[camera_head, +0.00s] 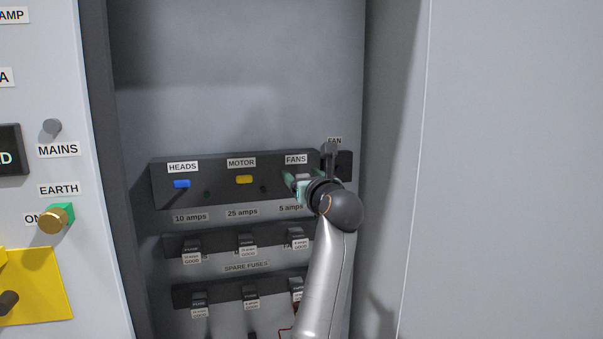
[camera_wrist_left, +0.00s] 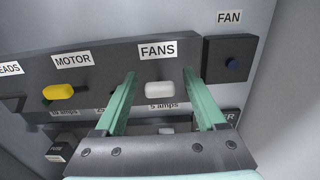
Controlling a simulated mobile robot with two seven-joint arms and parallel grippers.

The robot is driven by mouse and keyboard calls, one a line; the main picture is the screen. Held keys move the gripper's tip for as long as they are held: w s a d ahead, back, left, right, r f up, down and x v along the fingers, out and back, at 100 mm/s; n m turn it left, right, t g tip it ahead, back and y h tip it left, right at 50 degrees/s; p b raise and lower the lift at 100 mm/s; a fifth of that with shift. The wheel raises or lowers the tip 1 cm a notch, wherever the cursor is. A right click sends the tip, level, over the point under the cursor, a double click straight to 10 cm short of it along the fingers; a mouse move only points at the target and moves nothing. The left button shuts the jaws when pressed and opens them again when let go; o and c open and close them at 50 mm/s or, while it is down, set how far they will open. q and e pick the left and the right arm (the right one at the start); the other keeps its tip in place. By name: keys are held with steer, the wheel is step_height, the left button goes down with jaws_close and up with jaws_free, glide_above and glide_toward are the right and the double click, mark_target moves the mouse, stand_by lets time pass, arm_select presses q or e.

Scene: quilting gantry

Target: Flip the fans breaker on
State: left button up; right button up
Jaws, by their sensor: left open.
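The fans breaker (camera_wrist_left: 160,89) is a pale grey-white rounded toggle below the FANS label, on the dark breaker panel (camera_wrist_left: 125,57). In the head view the breaker (camera_head: 303,176) is partly covered by my left gripper (camera_head: 299,182). In the wrist view the left gripper (camera_wrist_left: 159,76) is open, with one green finger on each side of the white toggle. Nothing is held. I cannot tell whether the fingers touch the panel. My right gripper is in neither view.
To the left are the yellow motor breaker (camera_head: 244,179) and the blue heads breaker (camera_head: 182,184). A dark FAN box with a blue button (camera_wrist_left: 231,63) is close on the right. Rows of fuses (camera_head: 247,244) sit below. Cabinet side walls flank the recess.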

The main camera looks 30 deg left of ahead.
arm_select(q)
steer(key=shift+w+a, duration=0.1)
jaws_close()
stand_by(0.7)
